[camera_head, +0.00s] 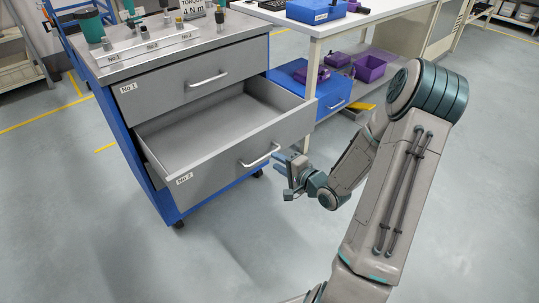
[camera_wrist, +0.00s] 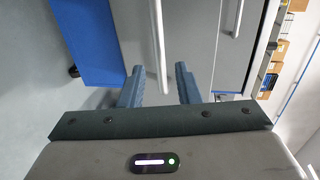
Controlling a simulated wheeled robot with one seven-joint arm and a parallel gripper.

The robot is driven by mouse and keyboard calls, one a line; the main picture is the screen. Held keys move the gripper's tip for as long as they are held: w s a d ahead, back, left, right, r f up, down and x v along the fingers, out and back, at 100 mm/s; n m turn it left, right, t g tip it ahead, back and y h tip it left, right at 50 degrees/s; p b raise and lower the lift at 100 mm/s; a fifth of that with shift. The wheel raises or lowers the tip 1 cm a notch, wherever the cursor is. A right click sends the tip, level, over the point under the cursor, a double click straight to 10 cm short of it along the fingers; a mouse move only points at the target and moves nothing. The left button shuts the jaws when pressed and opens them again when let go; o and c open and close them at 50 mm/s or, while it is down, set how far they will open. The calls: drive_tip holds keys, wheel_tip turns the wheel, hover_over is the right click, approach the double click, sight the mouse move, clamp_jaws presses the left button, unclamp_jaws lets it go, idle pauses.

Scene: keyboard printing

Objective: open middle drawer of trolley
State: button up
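The grey and blue trolley (camera_head: 138,155) stands at the left in the head view. Its drawer labelled No 2 (camera_head: 218,168), below the No 1 drawer, is pulled well out and looks empty inside. That drawer's bar handle (camera_head: 262,156) is on its front. My gripper (camera_head: 283,165) is just in front of the handle's right end. In the wrist view, the two blue fingers of my gripper (camera_wrist: 159,84) are apart. The pale handle (camera_wrist: 161,40) runs down between them, with a visible gap on each side. Whether the fingertips reach around the handle is hard to tell.
The No 1 drawer (camera_head: 188,88) is shut. Bottles and a rack of small tools (camera_head: 148,47) stand on the trolley top. A white table (camera_head: 345,22) with blue and purple bins (camera_head: 370,68) on its lower shelf is close behind, right. The floor in front is clear.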

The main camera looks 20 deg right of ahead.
drive_tip(key=p+v, duration=0.1)
drive_tip(key=v, duration=0.6)
drive_tip(key=shift+s, duration=0.4)
drive_tip(key=shift+d+p, duration=0.1)
drive_tip(key=shift+p, duration=0.2)
wheel_tip(320, 180, up, 20)
drive_tip(key=s+n+g+h+p, duration=0.1)
drive_tip(key=n+g+h+p, duration=0.65)
drive_tip(key=p, duration=0.55)
drive_tip(key=s+a+r+n+g+p, duration=0.2)
drive_tip(key=s+a+r+p, duration=0.3)
drive_tip(key=s+r, duration=0.2)
drive_tip(key=s+a+r+n+g+y+p, duration=0.1)
drive_tip(key=s+a+r+n+g+p, duration=0.1)
drive_tip(key=s+a+r, duration=0.4)
wheel_tip(320, 180, up, 6)
drive_tip(key=s+n+p, duration=0.1)
drive_tip(key=s+p, duration=0.1)
drive_tip(key=shift+s+p, duration=0.35)
